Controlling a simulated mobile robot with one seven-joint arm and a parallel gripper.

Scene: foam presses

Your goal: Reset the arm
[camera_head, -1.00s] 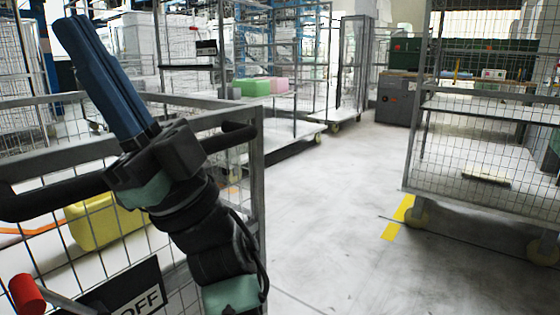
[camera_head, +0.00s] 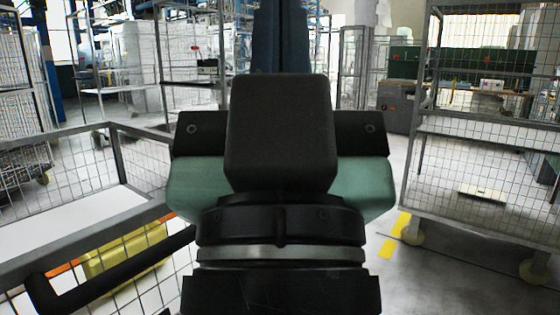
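My gripper (camera_head: 280,38) is in the middle of the head view, pointing up and away from the camera. Its two blue fingers lie side by side with no visible gap and nothing seen between them. Their tips run out of the top of the picture. The black and green gripper body and the dark wrist below it fill the centre and hide the floor behind. The gripper appears clear of the carts on both sides.
A wire-mesh cart (camera_head: 118,160) stands close on the left, with a yellow foam block (camera_head: 128,258) low inside it. Another wheeled mesh cart (camera_head: 408,190) stands at the right beside a yellow floor mark (camera_head: 388,248). A grey machine (camera_head: 396,104) is farther back.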

